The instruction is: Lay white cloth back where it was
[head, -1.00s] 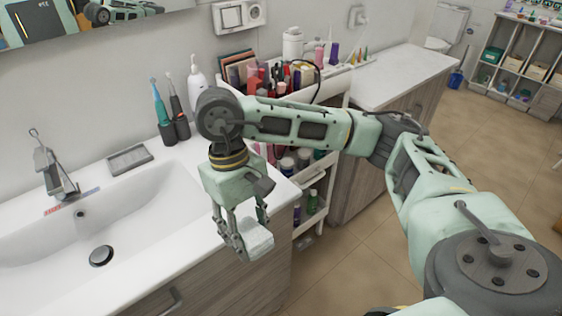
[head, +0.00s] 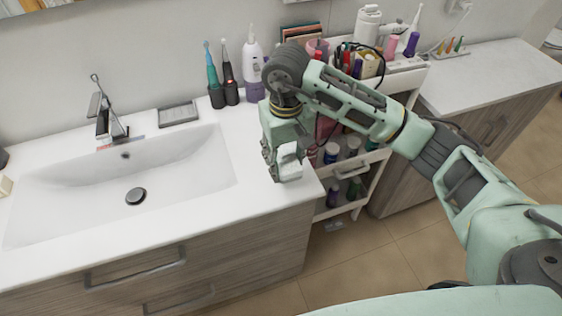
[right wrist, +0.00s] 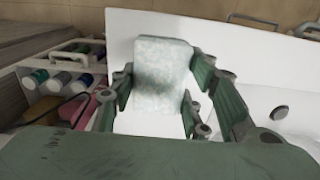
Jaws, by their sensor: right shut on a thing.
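The white cloth (head: 289,165) is a small folded block in the head view, at the right end of the white sink counter. My right gripper (head: 284,168) points down there and is shut on the cloth. In the right wrist view the cloth (right wrist: 163,75) sits between the two fingers (right wrist: 160,100), with the white counter behind it. I cannot tell whether the cloth touches the counter. My left gripper does not show.
The sink basin (head: 120,190) with its faucet (head: 105,112) lies to the left. A soap dish (head: 178,114), toothbrushes (head: 230,80) and a white bottle (head: 253,65) stand along the back. A cosmetics cart (head: 365,160) stands right of the counter. The counter's front right corner is clear.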

